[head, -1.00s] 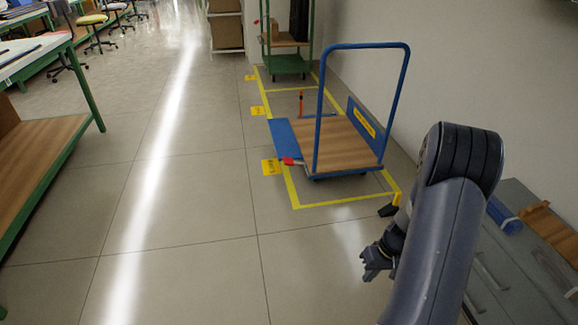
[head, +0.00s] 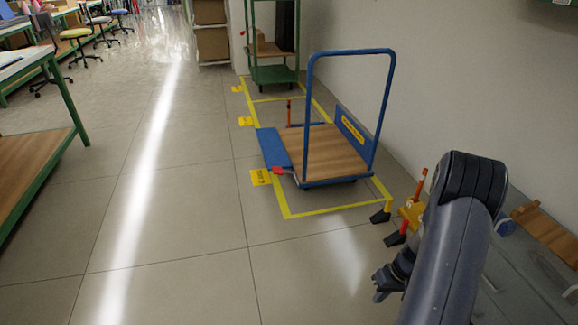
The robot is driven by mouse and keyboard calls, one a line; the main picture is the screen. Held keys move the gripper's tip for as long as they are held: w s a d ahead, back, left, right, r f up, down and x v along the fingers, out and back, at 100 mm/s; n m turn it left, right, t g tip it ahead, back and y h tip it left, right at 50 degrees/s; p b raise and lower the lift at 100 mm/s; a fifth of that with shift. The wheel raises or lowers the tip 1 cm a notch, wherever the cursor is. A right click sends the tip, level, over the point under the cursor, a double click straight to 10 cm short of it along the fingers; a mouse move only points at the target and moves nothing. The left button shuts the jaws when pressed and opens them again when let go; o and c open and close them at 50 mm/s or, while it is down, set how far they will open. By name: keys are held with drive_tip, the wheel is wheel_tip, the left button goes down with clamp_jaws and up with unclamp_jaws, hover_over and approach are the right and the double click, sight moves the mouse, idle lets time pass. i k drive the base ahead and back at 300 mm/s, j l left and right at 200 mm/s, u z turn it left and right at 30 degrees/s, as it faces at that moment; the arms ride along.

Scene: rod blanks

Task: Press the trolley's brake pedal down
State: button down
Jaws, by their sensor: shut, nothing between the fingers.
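The trolley (head: 333,153) stands inside a yellow floor outline ahead of me, with a wooden deck, a blue frame and a tall blue handle (head: 350,53). A small red pedal (head: 278,171) sticks out low at its near left corner, by the blue side panel (head: 273,148). I cannot tell from here whether it is up or down. My gripper (head: 379,285) is at the lower right, low over the floor, shut and empty. It is well apart from the trolley and the pedal. My own arm hides part of the floor at the right.
Yellow, black and red wedge-like items (head: 397,236) stand on the floor right of the outline's near corner. A green rack (head: 274,45) stands behind the trolley, by the wall. A green-framed workbench (head: 60,130) is at the left. The floor left of the trolley is clear.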

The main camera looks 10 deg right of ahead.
sight(276, 170)
drive_tip(key=i+u, duration=0.15)
drive_tip(key=i, duration=0.6)
drive_tip(key=i+u, duration=0.2)
drive_tip(key=i, duration=0.6)
drive_tip(key=i+l+u, duration=0.15)
drive_tip(key=i, duration=0.6)
drive_tip(key=i+j, duration=0.1)
drive_tip(key=i, duration=0.45)
drive_tip(key=z, duration=0.35)
